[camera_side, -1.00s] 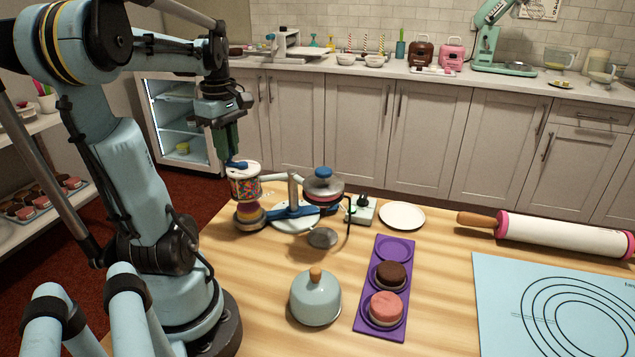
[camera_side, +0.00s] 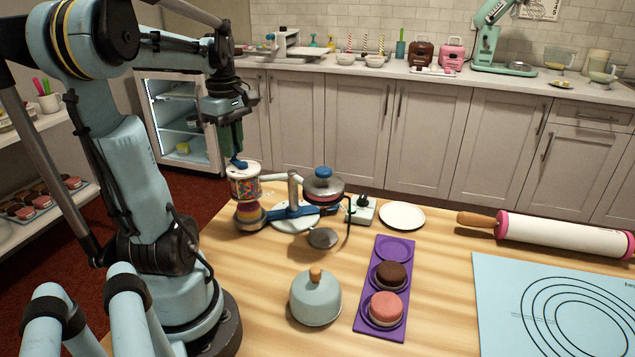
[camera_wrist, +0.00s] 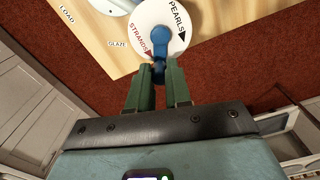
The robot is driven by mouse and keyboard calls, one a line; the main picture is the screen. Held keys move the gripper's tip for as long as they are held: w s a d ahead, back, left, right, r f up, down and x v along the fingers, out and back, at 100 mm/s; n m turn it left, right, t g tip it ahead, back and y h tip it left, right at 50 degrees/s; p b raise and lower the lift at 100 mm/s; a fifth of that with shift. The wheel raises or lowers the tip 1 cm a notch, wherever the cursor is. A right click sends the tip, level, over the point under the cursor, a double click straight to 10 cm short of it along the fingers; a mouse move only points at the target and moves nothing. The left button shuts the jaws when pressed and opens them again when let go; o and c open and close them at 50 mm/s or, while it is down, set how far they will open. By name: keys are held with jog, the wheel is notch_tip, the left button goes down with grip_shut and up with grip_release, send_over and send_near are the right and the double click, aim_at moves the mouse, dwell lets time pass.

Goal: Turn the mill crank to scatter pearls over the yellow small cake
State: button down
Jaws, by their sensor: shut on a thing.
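The mill (camera_side: 244,187) is a clear drum of many-coloured bits with a white lid. The lid shows in the wrist view (camera_wrist: 176,22), marked STRANDS and PEARLS. Its blue crank (camera_side: 241,164) lies across the top; in the wrist view the crank (camera_wrist: 160,45) runs from the lid's middle towards my fingers. My gripper (camera_side: 235,158) points down above the mill, its green fingers (camera_wrist: 158,73) shut on the crank's outer end. The yellow small cake (camera_side: 249,211) sits right under the mill on the turntable; its top is hidden.
A second station with a silver, blue-knobbed lid (camera_side: 323,185) stands to the right. A purple tray (camera_side: 371,279) holds a brown and a pink cake. A blue-grey dome (camera_side: 316,299), a white plate (camera_side: 402,216) and a rolling pin (camera_side: 555,234) are on the table.

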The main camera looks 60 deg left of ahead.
aim_at(252, 162)
jog(key=shift+w, duration=0.7)
jog(key=shift+w+d, duration=0.1)
jog(key=shift+w, duration=0.35)
jog(key=shift+w+d, duration=0.1)
jog(key=shift+w, duration=0.05)
jog(key=shift+w+d, duration=0.45)
jog(key=shift+w, duration=0.05)
